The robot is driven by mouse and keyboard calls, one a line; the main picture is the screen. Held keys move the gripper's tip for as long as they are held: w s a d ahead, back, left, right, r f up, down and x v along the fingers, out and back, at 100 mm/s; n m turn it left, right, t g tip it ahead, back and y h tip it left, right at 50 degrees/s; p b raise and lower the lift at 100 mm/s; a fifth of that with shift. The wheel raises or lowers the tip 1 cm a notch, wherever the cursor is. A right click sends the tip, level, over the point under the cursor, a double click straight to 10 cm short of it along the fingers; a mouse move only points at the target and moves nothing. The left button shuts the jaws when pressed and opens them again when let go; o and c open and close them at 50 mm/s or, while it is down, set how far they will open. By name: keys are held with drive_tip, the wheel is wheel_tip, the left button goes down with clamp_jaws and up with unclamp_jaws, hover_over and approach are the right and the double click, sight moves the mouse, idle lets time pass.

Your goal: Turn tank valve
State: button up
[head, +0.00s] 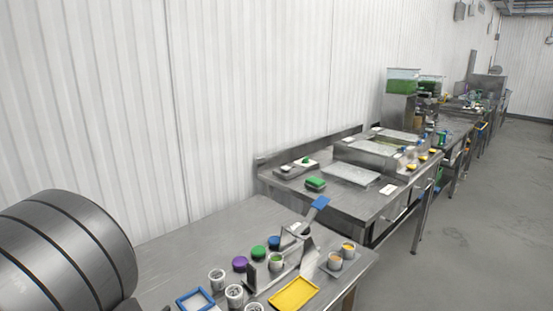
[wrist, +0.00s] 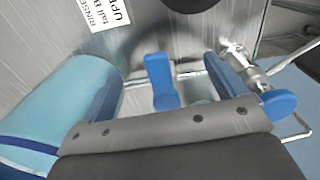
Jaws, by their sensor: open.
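In the wrist view, my gripper (wrist: 165,78) points at a metal surface, with its blue fingers spread apart at left and right. A blue paddle-shaped handle (wrist: 160,78), which looks like the valve handle, stands between the fingers. Gaps show on both sides of it, and nothing is clamped. The grey bolted bar of the gripper hides the handle's lower end. A metal fitting (wrist: 240,60) shows by the right finger. In the head view, I cannot make out my gripper or the valve.
A large light blue cylinder (wrist: 65,105) fills the wrist view's left side. A white label (wrist: 108,12) is on the metal panel. In the head view, the near bench (head: 190,240) holds cups and a yellow tray (head: 294,293). A green-filled container (head: 403,82) stands farther back. The right floor is clear.

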drive_tip(key=shift+r, duration=4)
drive_tip(key=shift+f, duration=0.1)
wheel_tip(320, 180, down, 8)
drive_tip(key=shift+s+d+m, duration=0.1)
drive_tip(key=shift+s+m, duration=0.05)
drive_tip(key=shift+m, duration=0.35)
